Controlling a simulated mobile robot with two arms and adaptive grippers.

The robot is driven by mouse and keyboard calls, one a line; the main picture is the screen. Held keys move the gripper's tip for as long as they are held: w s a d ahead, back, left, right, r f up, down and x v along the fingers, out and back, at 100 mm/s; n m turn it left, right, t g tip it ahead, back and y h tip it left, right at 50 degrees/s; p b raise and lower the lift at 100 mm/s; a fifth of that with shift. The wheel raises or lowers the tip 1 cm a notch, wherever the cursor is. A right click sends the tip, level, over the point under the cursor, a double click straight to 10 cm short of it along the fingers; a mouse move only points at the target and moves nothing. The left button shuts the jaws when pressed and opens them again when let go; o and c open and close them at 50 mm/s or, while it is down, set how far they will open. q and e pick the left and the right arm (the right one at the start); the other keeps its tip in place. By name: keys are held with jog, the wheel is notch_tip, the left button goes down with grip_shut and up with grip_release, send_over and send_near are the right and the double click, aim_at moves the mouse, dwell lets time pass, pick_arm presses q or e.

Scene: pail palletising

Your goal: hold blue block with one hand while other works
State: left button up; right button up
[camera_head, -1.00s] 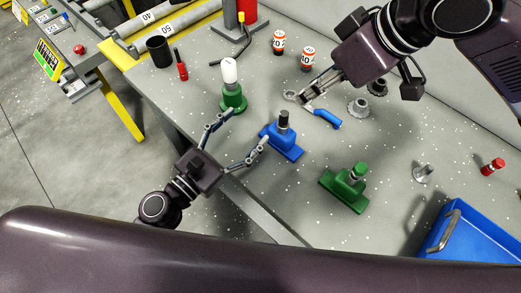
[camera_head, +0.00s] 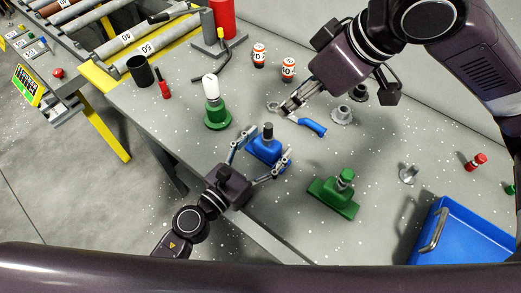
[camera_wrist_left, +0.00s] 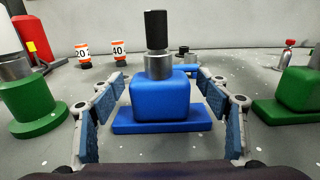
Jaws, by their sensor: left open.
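The blue block (camera_head: 268,151), with a grey collar and dark knob on top, stands upright on the table. My left gripper (camera_head: 262,147) is open, with one finger on each side of the block. In the left wrist view the block (camera_wrist_left: 160,98) is centred between the spread fingers, with gaps on both sides. My right gripper (camera_head: 287,105) has its fingers close together on a blue-handled wrench (camera_head: 312,127), behind and to the right of the block. The fingertip contact is small in the picture.
A green block (camera_head: 333,195) stands right of the blue one, and a green base with a white top (camera_head: 216,112) stands left. Two labelled cans (camera_head: 288,68), a black cup (camera_head: 139,70) and grey fittings stand around. A blue bin (camera_head: 463,232) is at lower right.

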pick_arm(q)
jog(key=shift+w, duration=0.1)
jog(key=shift+c, duration=0.5)
jog(key=c, duration=1.5)
pick_arm(e)
jog(key=shift+o, duration=0.4)
pick_arm(q)
jog(key=shift+d, duration=0.1)
jog(key=shift+c, duration=0.2)
pick_arm(e)
jog(key=n+g+h, duration=0.2)
jog(key=g+h, duration=0.1)
jog(key=h, duration=0.2)
send_over(268, 125)
jog(key=shift+f, duration=5.85)
grip_shut()
